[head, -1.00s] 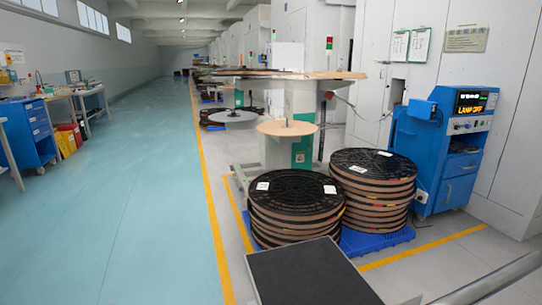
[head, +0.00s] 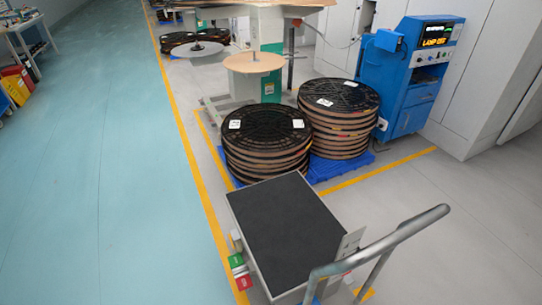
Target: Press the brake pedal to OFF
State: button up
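A cart with a black flat deck (head: 285,222) stands at the bottom centre of the head view, its grey tube handle (head: 385,243) rising at its right front. At the cart's lower left side, low by the floor, are a small green tab (head: 236,260) and a small red tab (head: 243,282). They look like the two ends of the brake pedal, but their lettering is too small to read and I cannot tell which is pressed. My gripper is not in view.
Stacks of black-topped reels (head: 267,141) stand on blue pallets just behind the cart. A blue cabinet (head: 408,85) with a lit display stands at the back right.

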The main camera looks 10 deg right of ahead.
aim_at(243, 281)
jog(key=i+j+u, duration=0.2)
jog(key=i+j, duration=0.95)
jog(key=i+j+u, duration=0.25)
jog(key=i+j, duration=0.95)
